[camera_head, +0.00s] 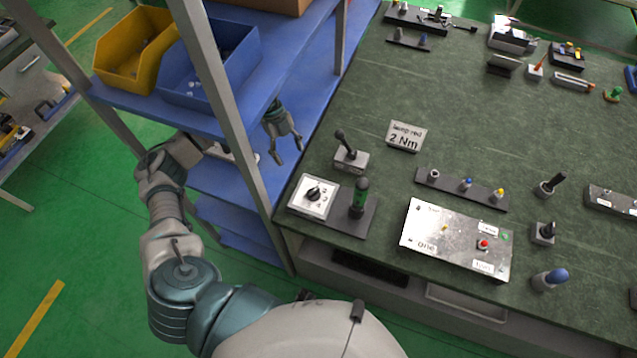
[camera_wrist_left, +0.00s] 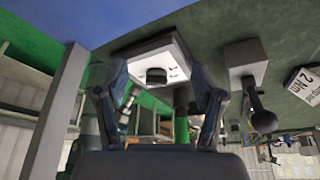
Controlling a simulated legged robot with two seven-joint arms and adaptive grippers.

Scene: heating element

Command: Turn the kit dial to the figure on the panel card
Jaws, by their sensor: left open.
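The kit dial (camera_head: 313,194) is a black knob on a white marked plate at the near left corner of the green table. It also shows in the left wrist view (camera_wrist_left: 156,76), between the fingers. The marks are too small to read. The panel card (camera_head: 406,137) stands farther back and reads "2 Nm" under a smaller line that looks like "lamp red". My left gripper (camera_head: 288,156) is open and empty, behind and left of the dial, apart from it, beside the table edge. It shows in the left wrist view (camera_wrist_left: 161,82). My right gripper is not in view.
A shelf post (camera_head: 228,110) crosses in front of my left arm. Yellow (camera_head: 125,60) and blue (camera_head: 235,80) bins sit on the shelf. A silver panel box (camera_head: 450,235) lies farther right.

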